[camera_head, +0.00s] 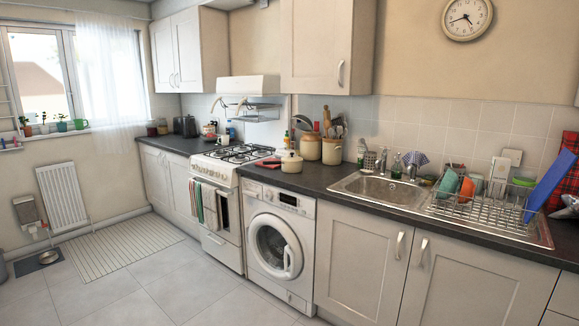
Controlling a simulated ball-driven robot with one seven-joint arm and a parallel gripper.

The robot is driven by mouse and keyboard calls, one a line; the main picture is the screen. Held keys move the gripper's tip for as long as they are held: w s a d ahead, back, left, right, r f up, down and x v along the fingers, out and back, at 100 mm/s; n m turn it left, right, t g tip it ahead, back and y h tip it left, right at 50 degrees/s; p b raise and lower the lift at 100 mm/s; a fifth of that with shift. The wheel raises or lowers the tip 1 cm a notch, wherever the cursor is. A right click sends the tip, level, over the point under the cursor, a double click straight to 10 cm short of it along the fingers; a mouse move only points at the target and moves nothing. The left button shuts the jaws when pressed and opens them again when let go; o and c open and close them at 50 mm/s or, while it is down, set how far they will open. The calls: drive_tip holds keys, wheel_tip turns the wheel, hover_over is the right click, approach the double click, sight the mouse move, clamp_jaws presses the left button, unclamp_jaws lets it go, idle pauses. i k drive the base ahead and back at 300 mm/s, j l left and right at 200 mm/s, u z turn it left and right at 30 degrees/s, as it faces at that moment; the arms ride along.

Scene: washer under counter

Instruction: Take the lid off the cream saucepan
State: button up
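The cream saucepan (291,164) stands upright on the dark counter above the washing machine, near the cooker. Its lid (291,155) sits on top and has a small knob. The pan is small in this view, so fine details of the lid and handles are hard to tell. My gripper is not in view.
A red item (269,163) lies left of the pan. Stoneware jars (310,146) stand close behind it. The white cooker (223,165) is to the left, the sink (380,186) and dish rack (480,207) to the right. The tiled floor (150,285) in front is clear.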

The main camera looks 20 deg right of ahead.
sight(288, 168)
drive_tip(key=i+z, duration=0.1)
drive_tip(key=i, duration=0.3)
drive_tip(key=i+j+z, duration=0.1)
drive_tip(key=i, duration=0.35)
drive_tip(key=i+j+z, duration=0.1)
drive_tip(key=i, duration=0.3)
drive_tip(key=i+j+z, duration=0.1)
drive_tip(key=i+j, duration=0.2)
drive_tip(key=i, duration=0.1)
